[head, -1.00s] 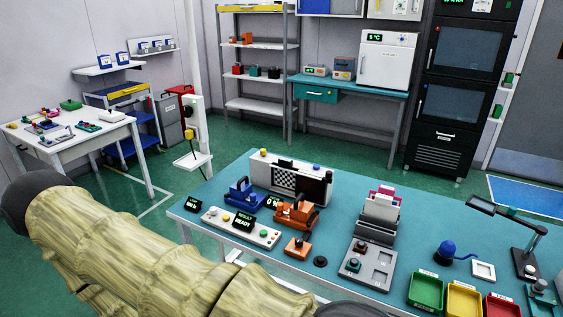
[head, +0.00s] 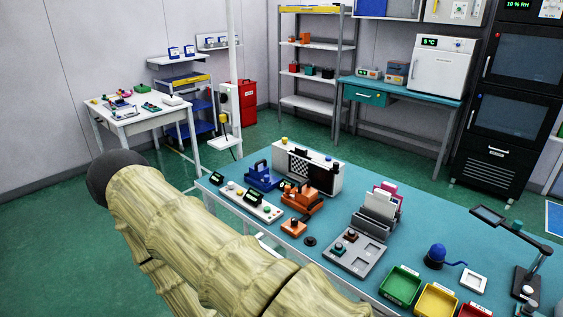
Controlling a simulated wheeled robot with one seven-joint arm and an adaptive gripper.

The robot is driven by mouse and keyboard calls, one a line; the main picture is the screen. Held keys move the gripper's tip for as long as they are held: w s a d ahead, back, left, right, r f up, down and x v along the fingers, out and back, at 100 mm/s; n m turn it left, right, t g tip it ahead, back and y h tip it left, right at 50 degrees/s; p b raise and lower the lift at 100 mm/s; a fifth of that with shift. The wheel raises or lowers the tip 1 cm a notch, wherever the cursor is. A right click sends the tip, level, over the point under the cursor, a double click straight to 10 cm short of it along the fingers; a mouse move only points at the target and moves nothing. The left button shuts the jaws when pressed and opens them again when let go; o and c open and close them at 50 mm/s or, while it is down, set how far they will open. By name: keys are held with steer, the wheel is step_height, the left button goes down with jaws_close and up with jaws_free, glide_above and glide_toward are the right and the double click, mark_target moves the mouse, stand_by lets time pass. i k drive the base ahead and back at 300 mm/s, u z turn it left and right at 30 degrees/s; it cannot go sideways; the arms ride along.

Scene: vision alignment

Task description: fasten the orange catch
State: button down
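The orange catch (head: 301,198) sits on the teal bench, in front of the white box with a checkered panel (head: 307,168). It looks like a clamp with a dark handle; whether it is open or closed is too small to tell. A similar blue catch (head: 262,178) stands to its left. A smaller orange block with a dark knob (head: 293,228) lies in front of the orange catch. My arm crosses the lower left of the head view, in front of the bench. My gripper is not in view.
A white button panel (head: 247,203) lies along the bench's left edge. A grey tray (head: 356,252), green bin (head: 400,285), yellow bin (head: 437,299) and lamp (head: 528,275) stand to the right. A white table (head: 130,122) stands far left. Green floor between is clear.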

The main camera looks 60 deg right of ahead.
mark_target(287, 188)
steer(key=z, duration=1)
steer(key=i, duration=0.15)
steer(key=z, duration=0.05)
